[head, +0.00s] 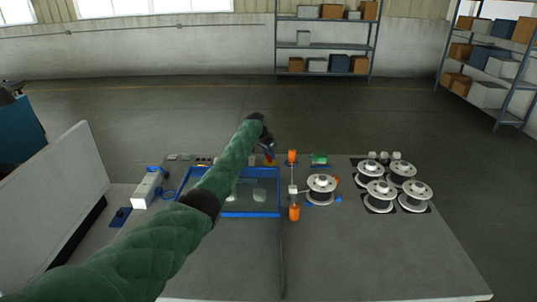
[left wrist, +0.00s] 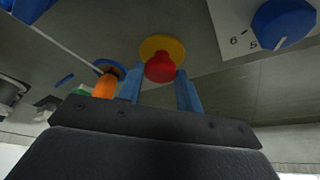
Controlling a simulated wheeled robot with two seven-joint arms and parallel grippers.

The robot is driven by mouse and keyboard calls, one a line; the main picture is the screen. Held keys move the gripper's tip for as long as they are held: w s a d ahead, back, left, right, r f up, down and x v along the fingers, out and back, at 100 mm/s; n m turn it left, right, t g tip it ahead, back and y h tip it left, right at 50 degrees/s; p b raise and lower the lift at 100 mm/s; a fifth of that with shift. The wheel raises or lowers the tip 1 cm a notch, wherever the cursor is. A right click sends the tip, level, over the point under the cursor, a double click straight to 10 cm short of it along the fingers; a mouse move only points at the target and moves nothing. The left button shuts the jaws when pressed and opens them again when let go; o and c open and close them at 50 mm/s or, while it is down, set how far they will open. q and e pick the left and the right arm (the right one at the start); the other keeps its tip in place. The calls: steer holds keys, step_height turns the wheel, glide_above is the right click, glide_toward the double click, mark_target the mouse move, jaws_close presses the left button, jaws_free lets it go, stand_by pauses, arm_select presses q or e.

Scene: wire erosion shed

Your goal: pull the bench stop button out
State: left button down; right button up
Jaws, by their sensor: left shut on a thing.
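The bench stop button is a red mushroom head (left wrist: 160,67) on a yellow round base (left wrist: 163,46), seen in the middle of the left wrist view. In the head view only a small red and yellow patch of it (head: 269,160) shows beside my gripper. My left gripper (left wrist: 159,74) has its two blue fingers on either side of the red head, shut on it. My right gripper is in neither view.
A blue knob (left wrist: 283,22) on a pale panel is right of the button; an orange part (left wrist: 104,84) is left. The front right is clear.

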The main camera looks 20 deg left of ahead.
arm_select(q)
steer(key=shift+r, duration=0.6)
steer(key=shift+w, duration=0.1)
steer(key=c, duration=1)
jaws_free()
steer(key=shift+r, duration=0.1)
steer(key=shift+o, duration=0.2)
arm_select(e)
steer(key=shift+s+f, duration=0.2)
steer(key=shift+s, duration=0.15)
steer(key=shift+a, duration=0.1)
arm_select(q)
steer(key=shift+s+a+r, duration=0.15)
steer(key=shift+s+r, duration=0.1)
steer(key=shift+r, duration=0.2)
steer(key=b+v, duration=0.2)
steer(key=v, duration=0.4)
steer(key=shift+s+r, duration=0.2)
steer(key=shift+r, duration=0.15)
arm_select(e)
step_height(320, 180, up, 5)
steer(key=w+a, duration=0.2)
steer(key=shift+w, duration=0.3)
